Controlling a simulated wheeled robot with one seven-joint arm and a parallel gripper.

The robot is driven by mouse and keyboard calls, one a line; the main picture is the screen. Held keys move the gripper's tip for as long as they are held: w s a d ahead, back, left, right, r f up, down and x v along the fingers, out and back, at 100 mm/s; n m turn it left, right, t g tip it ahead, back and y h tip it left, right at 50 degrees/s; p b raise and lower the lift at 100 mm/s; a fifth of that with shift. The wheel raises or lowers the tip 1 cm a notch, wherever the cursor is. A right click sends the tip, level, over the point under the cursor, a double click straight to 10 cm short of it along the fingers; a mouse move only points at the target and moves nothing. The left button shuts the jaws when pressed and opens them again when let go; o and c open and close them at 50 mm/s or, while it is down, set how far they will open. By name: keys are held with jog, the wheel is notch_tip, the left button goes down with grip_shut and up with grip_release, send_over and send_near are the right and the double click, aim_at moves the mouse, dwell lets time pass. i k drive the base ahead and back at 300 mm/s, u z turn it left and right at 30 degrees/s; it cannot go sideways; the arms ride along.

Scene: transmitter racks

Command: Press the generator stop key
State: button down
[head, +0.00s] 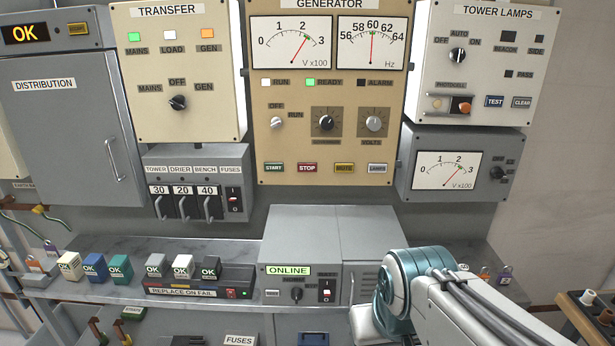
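The generator panel (330,120) is a cream box in the upper middle. Its stop key (307,168) is a small red key marked STOP in the bottom row. The start key (273,168) is to its left, and the mute key (345,168) and lamps key (377,168) are to its right. Nothing covers the stop key. My arm shows at the lower right, below and right of the panel, apart from the keys. My gripper is not visible in the head view.
A grey shelf (215,250) runs below, bearing an ONLINE unit (300,285) and several small boxes. A fuse box (198,180) is left of the generator panel, and a grey meter box (462,165) is to its right. The space before the keys looks clear.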

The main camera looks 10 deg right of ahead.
aim_at(302, 168)
jog(key=z, duration=0.45)
jog(key=i, duration=0.65)
jog(key=u, duration=1.35)
